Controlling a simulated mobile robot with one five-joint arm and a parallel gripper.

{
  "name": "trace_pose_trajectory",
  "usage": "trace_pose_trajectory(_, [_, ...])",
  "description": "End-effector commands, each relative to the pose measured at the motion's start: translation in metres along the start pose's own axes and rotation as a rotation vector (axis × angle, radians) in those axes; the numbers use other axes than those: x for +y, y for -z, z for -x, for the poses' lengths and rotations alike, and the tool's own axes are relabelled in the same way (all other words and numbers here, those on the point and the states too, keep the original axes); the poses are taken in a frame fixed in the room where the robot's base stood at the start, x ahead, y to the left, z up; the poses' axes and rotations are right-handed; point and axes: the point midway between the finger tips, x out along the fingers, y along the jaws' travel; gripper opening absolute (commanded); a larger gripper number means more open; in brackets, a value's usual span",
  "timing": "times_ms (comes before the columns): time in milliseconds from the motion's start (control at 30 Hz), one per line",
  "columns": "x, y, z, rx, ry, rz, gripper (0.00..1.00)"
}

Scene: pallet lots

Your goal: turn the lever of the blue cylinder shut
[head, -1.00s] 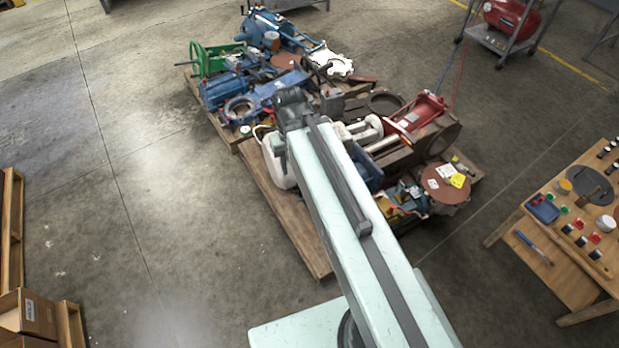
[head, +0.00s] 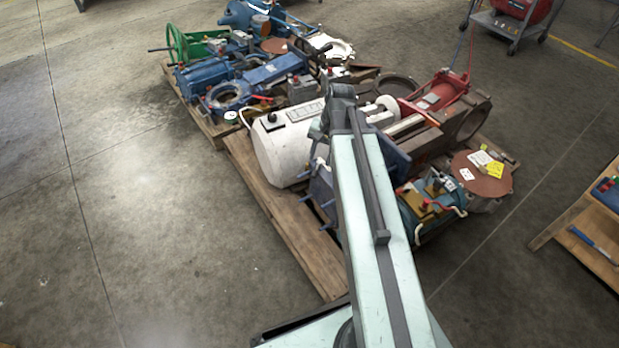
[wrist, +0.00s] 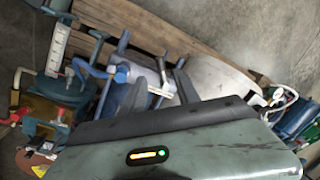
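A blue body with protruding rods (head: 322,190), which looks like the blue cylinder, lies near the pallet's front edge, partly hidden behind my arm. In the wrist view a blue rounded part (wrist: 121,75) joins a bent blue bar (wrist: 90,70) that may be its lever; I cannot tell how far it is turned. My gripper (wrist: 171,72) shows two dark fingers with a gap between them, above the blue parts. In the head view the fingers are hidden behind my arm.
A white tank (head: 280,150) lies beside the blue body. A teal pump with red and yellow parts (head: 430,207) sits to the right. Other machinery fills the wooden pallet (head: 290,235). A wooden table (head: 575,225) stands at the right. Floor at the left is clear.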

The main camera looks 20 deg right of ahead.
Motion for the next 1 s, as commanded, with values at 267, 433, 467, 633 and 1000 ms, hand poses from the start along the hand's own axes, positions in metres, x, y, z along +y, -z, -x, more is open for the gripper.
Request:
trace_pose_trajectory(267, [-0.003, -0.001, -0.01, -0.001, 0.0, 0.005, 0.38])
trace_pose_trajectory(433, [-0.004, -0.002, -0.038, -0.002, 0.0, 0.009, 0.38])
trace_pose_trajectory(467, [-0.004, -0.002, -0.044, -0.002, 0.0, 0.01, 0.38])
trace_pose_trajectory(633, [-0.005, -0.003, -0.073, -0.002, 0.0, 0.012, 0.38])
trace_pose_trajectory(1000, [-0.007, -0.003, -0.078, -0.002, 0.0, 0.013, 0.35])
